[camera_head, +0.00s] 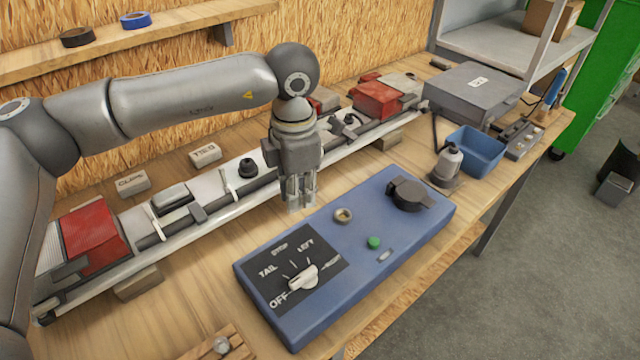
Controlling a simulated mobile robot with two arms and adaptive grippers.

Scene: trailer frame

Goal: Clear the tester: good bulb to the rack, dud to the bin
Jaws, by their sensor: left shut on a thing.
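The blue tester (405,245) lies on the bench with its white dial (303,277) by the OFF mark. Its small round socket (343,215) shows no bulb standing in it. A green button (374,242) and a black round fitting (407,194) are also on top. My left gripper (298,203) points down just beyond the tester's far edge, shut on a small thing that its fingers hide. A wooden rack (195,353) is cut off at the bottom edge, with a clear bulb (221,345) on it. An open blue bin (476,150) stands at the right. My right gripper is out of view.
A long light bar (230,187) with red lenses (94,237) runs behind the tester on wooden blocks. A grey box (478,92) and a small lidded can (447,162) stand near the bin.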

